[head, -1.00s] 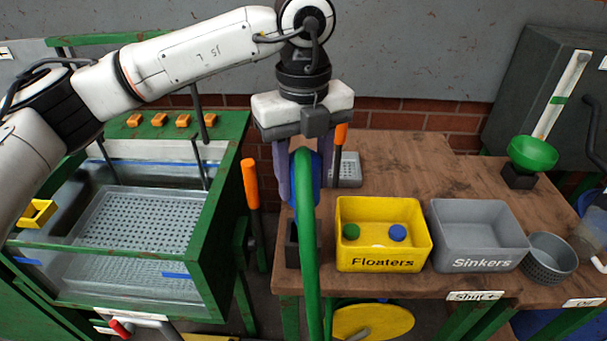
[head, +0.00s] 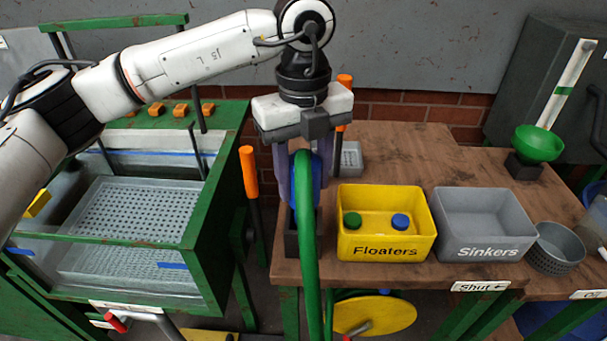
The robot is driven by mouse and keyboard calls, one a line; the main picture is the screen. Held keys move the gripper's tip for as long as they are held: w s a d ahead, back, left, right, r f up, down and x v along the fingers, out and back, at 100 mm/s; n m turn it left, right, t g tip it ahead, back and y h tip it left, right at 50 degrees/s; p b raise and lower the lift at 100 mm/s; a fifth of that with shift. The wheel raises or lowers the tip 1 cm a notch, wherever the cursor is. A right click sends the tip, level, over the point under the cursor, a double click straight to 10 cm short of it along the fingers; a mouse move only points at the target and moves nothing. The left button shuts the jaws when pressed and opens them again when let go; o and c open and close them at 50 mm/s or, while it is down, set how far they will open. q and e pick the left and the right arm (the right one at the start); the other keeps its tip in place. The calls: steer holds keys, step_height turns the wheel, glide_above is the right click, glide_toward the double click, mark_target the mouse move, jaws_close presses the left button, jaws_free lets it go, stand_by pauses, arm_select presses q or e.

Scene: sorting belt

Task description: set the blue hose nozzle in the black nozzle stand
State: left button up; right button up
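My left gripper (head: 304,190) points down over the left end of the wooden table, its fingers on either side of the blue hose nozzle (head: 317,178). It appears shut on the nozzle, though the green hose (head: 306,265) hanging in front hides much of the grip. The black nozzle stand (head: 291,240) stands on the table's left front, directly below the nozzle. The hose covers its middle. The nozzle's lower end is close to the stand's top; I cannot tell whether it is inside. My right gripper is not in view.
The yellow Floaters bin (head: 385,247) with a green and a blue cap is close right of the stand. The grey Sinkers bin (head: 482,250) is beyond it. A green-framed tank (head: 220,235) and an orange-handled lever (head: 249,172) are left, across a gap.

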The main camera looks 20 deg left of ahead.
arm_select(q)
steer(key=shift+f, duration=0.1)
steer(key=shift+f+b, duration=1)
steer(key=shift+f, duration=0.25)
steer(key=shift+f+b, duration=0.6)
steer(key=shift+f, duration=0.1)
steer(key=shift+f+b, duration=0.5)
steer(key=shift+f, duration=0.15)
stand_by(0.5)
steer(key=o, duration=1)
steer(key=shift+c, duration=0.2)
